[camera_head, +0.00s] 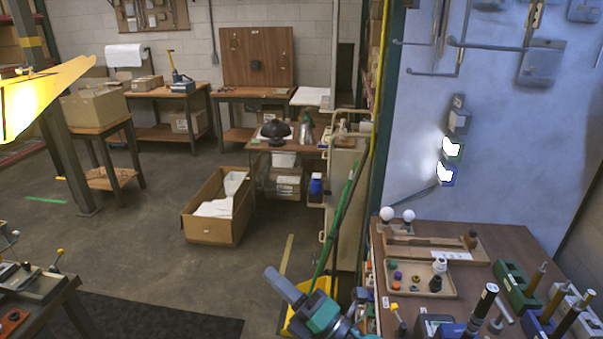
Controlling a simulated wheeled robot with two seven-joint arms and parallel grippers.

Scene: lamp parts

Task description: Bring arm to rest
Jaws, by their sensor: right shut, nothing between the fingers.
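My right gripper (286,287), grey with a teal section behind it, is low in the middle of the view, left of the brown table (492,238). It is shut and empty, apart from the table's things, with its tip pointing up and to the left. On the table, two white bulbs (397,215) stand at the back left corner. A wooden tray (447,292) holds small coloured pieces and a white-topped part (438,271). My left gripper does not show.
Green and blue blocks (515,286) with upright rods crowd the table's right side. A yellow bucket-like thing (298,325) and a green pole (336,225) are close to my right gripper. An open cardboard box (208,229) lies on the floor. Open floor lies left of the gripper.

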